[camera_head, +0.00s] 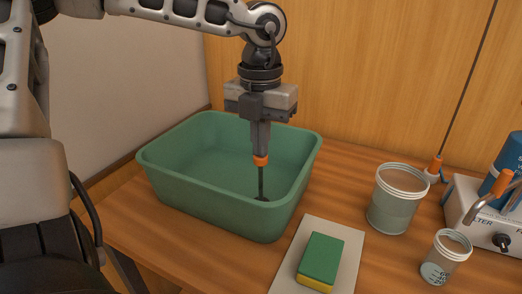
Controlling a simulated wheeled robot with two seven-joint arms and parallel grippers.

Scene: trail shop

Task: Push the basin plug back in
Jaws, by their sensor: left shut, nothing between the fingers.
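The green basin (222,213) stands on the wooden counter. My left gripper (261,151) points straight down over the basin's right part, with its fingers shut and nothing between them. An orange piece (261,161) is right at its fingertips, with a thin dark stem (262,180) below it. The stem reaches down to a small dark round plug (262,198) at the basin floor, near the front right wall. I cannot tell whether the fingertips touch the orange piece, or how deep the plug sits. My right gripper is out of view.
A pale mat (344,272) with a green and yellow sponge (321,257) lies in front of the basin. A large jar (393,205) and a smaller marked cup (442,260) stand to the right. A white filter unit (462,197) with a blue bottle (508,160) is at the far right.

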